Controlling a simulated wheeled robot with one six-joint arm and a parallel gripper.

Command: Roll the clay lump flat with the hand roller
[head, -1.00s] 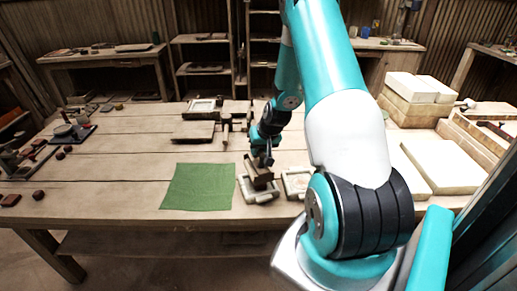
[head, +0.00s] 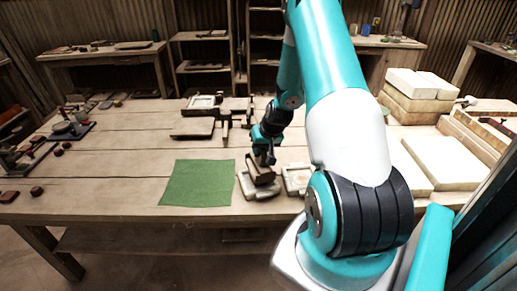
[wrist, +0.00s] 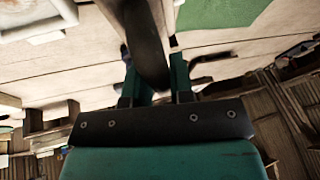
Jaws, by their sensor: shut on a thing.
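My gripper (head: 265,157) is low over the front of the workbench, to the right of a green mat (head: 197,182). It is shut on a brown wooden tool (head: 262,179), which sits on or just above a pale frame (head: 254,193). I cannot tell whether they touch. In the wrist view a dark, rounded, long piece (wrist: 146,40) lies between my gripper's fingers (wrist: 158,85). I cannot tell from its shape whether it is the hand roller. I cannot make out the clay lump with certainty; the tool may hide it.
A second pale frame (head: 297,180) lies close on the right, by my arm. A T-shaped brown tool (head: 226,124) and a flat board (head: 192,128) lie behind. Pale blocks (head: 440,160) are stacked at right. Small dark red pieces (head: 37,191) lie at left. The bench's left middle is clear.

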